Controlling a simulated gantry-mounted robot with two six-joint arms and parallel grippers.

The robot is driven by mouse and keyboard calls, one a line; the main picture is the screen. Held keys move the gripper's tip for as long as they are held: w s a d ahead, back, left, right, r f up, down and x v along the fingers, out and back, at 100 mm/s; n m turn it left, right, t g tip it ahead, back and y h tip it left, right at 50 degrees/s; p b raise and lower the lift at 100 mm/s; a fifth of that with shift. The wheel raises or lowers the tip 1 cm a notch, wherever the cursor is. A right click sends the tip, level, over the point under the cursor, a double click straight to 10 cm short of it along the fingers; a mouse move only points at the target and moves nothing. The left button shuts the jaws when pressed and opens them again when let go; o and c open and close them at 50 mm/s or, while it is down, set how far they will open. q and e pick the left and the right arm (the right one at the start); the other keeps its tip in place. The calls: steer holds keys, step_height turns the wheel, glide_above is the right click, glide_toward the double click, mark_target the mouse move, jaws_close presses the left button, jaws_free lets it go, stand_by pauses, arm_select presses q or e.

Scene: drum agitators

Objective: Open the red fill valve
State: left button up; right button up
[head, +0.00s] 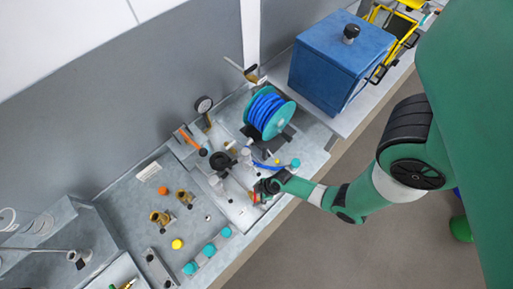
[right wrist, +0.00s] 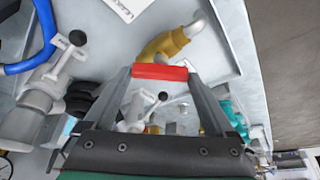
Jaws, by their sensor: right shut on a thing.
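The red fill valve shows as a red handle (right wrist: 160,72) between the fingertips of my right gripper in the right wrist view. The fingers close on its two ends. A brass-coloured curved pipe piece (right wrist: 172,42) lies just beyond it. In the head view my right gripper (head: 262,190) is low over the front edge of the bench, with a bit of red (head: 256,197) at its tip. The gripper hides most of the valve there, so the handle's angle against its pipe is unclear. My left gripper is not in view.
A teal reel of blue hose (head: 268,113) stands behind the gripper, and a blue box (head: 340,62) is at the back right. A pressure gauge (head: 204,105) and brass fittings (head: 160,218) are to the left. Several teal caps (head: 209,250) line the bench's front edge.

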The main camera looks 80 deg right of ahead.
steer(key=shift+d+n+y, duration=0.15)
steer(key=shift+n+y, duration=0.15)
steer(key=shift+n, duration=1.1)
steer(key=n+y+p, duration=0.1)
steer(key=n, duration=0.1)
steer(key=shift+w+r+n+g, duration=0.1)
steer(key=shift+r+n+g, duration=0.05)
steer(key=shift+n+g, duration=0.25)
steer(key=shift+d+n+g+y+p, duration=0.1)
steer(key=shift+n+g+y+p, duration=0.45)
steer(key=shift+n+p, duration=0.75)
steer(key=shift+n+b, duration=0.3)
steer(key=shift+n, duration=0.1)
steer(key=o, duration=1.1)
steer(key=shift+c, duration=0.2)
